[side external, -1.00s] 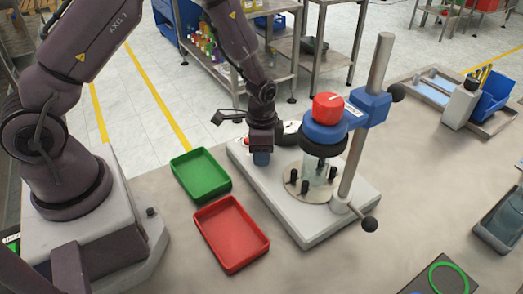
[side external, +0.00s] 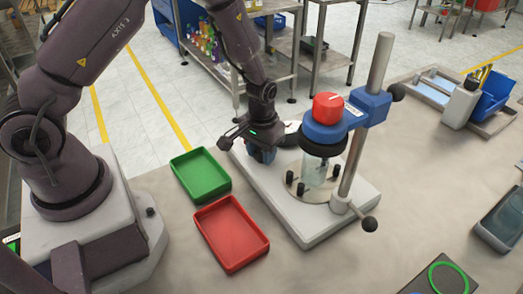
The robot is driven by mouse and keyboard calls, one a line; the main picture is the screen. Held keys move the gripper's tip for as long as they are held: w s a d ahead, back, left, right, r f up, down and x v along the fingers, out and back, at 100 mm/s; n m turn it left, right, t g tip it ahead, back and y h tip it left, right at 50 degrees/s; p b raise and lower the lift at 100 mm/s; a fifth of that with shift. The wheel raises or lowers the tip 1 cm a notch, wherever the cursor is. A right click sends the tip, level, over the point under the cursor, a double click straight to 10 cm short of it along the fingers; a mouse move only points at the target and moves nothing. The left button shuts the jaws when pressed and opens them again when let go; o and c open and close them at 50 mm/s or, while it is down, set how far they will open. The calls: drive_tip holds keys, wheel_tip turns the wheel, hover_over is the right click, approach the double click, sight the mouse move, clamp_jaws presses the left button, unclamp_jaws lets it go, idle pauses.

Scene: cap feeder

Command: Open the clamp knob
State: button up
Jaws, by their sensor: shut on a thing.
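My gripper (side external: 262,150) is at the left part of the fixture's grey base (side external: 305,230), fingers pointing down. It is shut on a small blue piece low on the base, which I take for the clamp knob (side external: 262,156); the gripper hides most of it. The fixture's blue head (side external: 327,133) stands just to the right, with a red cap-like knob (side external: 328,107) on top and a black ring below. A clear container (side external: 316,172) stands under the head among short black pegs.
A steel post (side external: 362,130) carries the head, with black ball handles at upper right (side external: 397,92) and lower right (side external: 369,224). A green tray (side external: 200,174) and a red tray (side external: 231,234) lie left of the base; both look empty.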

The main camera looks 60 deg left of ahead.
sight(261, 151)
drive_tip(key=shift+n, duration=1.2)
drive_tip(key=o, duration=0.9)
wheel_tip(261, 151, up, 13)
